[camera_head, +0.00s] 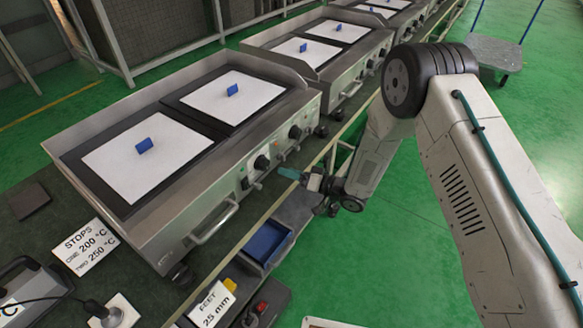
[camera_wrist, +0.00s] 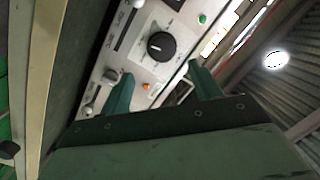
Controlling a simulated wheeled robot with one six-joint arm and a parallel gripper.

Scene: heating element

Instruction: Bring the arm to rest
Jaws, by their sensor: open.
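My arm (camera_head: 490,170) reaches in from the right and bends down at a black-ringed joint. My gripper (camera_head: 290,174) hangs beside the front of the nearest griddle unit (camera_head: 227,186), apart from its knobs as far as the head view shows. In the wrist view, my gripper (camera_wrist: 160,70) shows two green fingers spread apart with nothing held between them. Beyond them is a control panel with a black knob (camera_wrist: 161,46), an orange light (camera_wrist: 146,87) and a green light (camera_wrist: 202,19).
The nearest unit carries two white plates with blue tabs (camera_head: 144,146). More units (camera_head: 322,50) stand in a row behind. A blue bin (camera_head: 266,241) sits on a lower shelf below my gripper. Temperature signs (camera_head: 90,245) lie on the bench. Green floor (camera_head: 390,255) is open at right.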

